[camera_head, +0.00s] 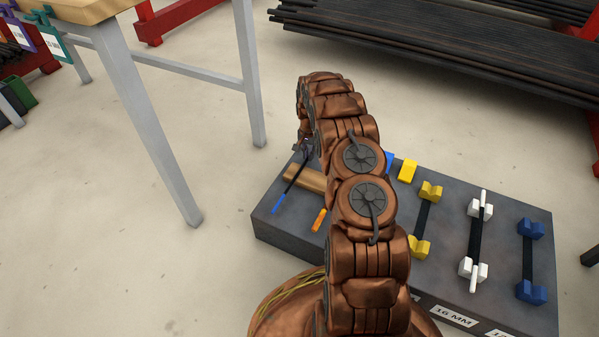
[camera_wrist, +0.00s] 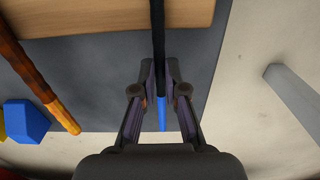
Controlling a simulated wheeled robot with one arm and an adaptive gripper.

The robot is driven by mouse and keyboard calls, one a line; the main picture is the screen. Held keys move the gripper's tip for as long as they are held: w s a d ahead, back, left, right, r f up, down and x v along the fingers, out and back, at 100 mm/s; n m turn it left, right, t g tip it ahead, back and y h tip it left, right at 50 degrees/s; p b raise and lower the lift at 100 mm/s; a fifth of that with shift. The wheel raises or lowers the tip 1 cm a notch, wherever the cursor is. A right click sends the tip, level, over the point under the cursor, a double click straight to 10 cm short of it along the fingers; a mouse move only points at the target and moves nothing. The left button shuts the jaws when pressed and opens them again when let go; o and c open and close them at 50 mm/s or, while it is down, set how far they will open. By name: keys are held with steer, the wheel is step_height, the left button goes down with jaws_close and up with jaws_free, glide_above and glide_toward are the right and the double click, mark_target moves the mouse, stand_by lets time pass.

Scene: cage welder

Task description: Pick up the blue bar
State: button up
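The blue bar is a thin black rod with a blue end. In the head view its blue end (camera_head: 278,203) points down-left over the grey block, and its upper part runs up to my gripper (camera_head: 305,148), which is partly hidden behind my arm. In the wrist view the blue bar (camera_wrist: 159,30) runs between the two fingertips of my gripper (camera_wrist: 159,80), with its blue end (camera_wrist: 162,118) towards the palm. The fingers slant inward close on both sides and look shut on it. Whether the bar is clear of the block cannot be told.
Yellow, white and blue holders (camera_head: 530,291) with bars stand to the right. A table leg (camera_head: 150,120) rises at left; a rack of dark rods (camera_head: 450,50) is behind.

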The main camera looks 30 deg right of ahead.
jaws_close()
steer(key=shift+r, duration=0.1)
steer(key=shift+s+a+r+p, duration=0.15)
steer(key=shift+r+p, duration=0.45)
steer(key=shift+r, duration=0.3)
steer(key=shift+s+r+p, duration=0.15)
steer(key=shift+r+p, duration=0.4)
steer(key=shift+r, duration=0.35)
steer(key=s+a+r+p, duration=0.1)
steer(key=s+a+p, duration=0.3)
steer(key=s, duration=1)
steer(key=shift+a, duration=1.2)
steer(key=shift+r, duration=0.1)
steer(key=shift+o, duration=0.2)
jaws_free()
jaws_close()
